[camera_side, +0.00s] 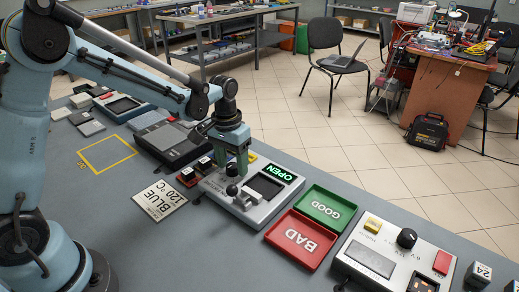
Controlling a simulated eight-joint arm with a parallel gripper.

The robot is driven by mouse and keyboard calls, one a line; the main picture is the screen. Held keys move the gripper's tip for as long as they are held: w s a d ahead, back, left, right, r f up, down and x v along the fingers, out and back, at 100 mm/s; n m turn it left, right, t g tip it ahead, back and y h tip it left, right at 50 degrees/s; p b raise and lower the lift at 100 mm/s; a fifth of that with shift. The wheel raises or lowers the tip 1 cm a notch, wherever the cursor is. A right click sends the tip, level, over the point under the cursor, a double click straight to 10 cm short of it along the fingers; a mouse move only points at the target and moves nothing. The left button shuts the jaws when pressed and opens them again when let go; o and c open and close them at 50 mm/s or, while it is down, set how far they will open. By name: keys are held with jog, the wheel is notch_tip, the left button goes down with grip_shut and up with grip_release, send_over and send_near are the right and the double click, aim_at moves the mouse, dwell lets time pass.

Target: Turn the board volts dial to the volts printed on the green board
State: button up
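A black round dial (407,238) stands on a light grey device at the right front; the lettering beside it is too small to read, so I cannot tell its setting. I cannot make out a green board with printed volts. My gripper (232,170) points down at a grey fixture, close around or just above a black knob; I cannot tell whether it touches it. The gap between its fingers is unclear. The dial is well to its right.
A green GOOD tray (322,207) and a red BAD tray (299,240) lie between the fixture and dial device. A card (160,200) reads BLUE 120 °C. A small block (480,272) marked 24 sits at the right edge.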

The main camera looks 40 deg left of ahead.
aim_at(228, 166)
notch_tip(228, 166, up, 12)
jog(key=shift+a, duration=0.25)
dwell(0.6)
jog(key=s+f+m+t, duration=0.1)
jog(key=s+t, duration=0.6)
jog(key=s, duration=0.6)
jog(key=shift+d+f+y, duration=0.3)
jog(key=shift+d, duration=0.1)
